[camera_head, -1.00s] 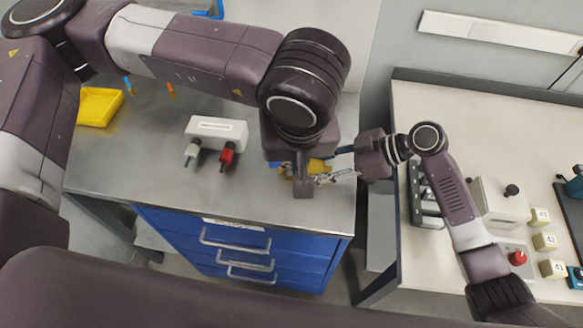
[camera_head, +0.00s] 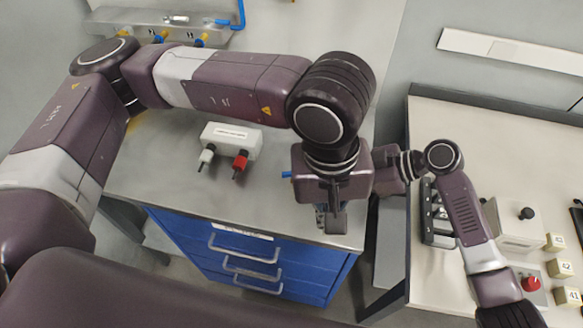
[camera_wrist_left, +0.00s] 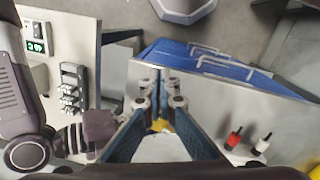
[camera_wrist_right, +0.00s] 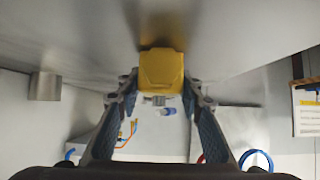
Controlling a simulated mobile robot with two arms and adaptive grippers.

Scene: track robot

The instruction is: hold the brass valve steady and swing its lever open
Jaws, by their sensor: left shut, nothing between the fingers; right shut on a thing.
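The brass valve shows as a yellow body (camera_wrist_right: 162,70) between the fingers of my right gripper (camera_wrist_right: 160,100), which is shut on it. In the left wrist view a bit of yellow (camera_wrist_left: 162,125) shows behind the fingers. In the head view my left wrist hides the valve and the right fingertips. My left gripper (camera_head: 330,222) points down near the bench's front edge; its fingers (camera_wrist_left: 160,92) are together and empty. A small blue piece (camera_head: 287,174) shows left of my left wrist; I cannot tell whether it is the lever. The lever's angle is not clear.
A white box (camera_head: 232,138) with a red and a white plug stands left on the steel bench (camera_head: 190,190). Blue drawers (camera_head: 240,262) are below. A gap separates the bench from the pale table (camera_head: 450,110) at right. The bench middle is clear.

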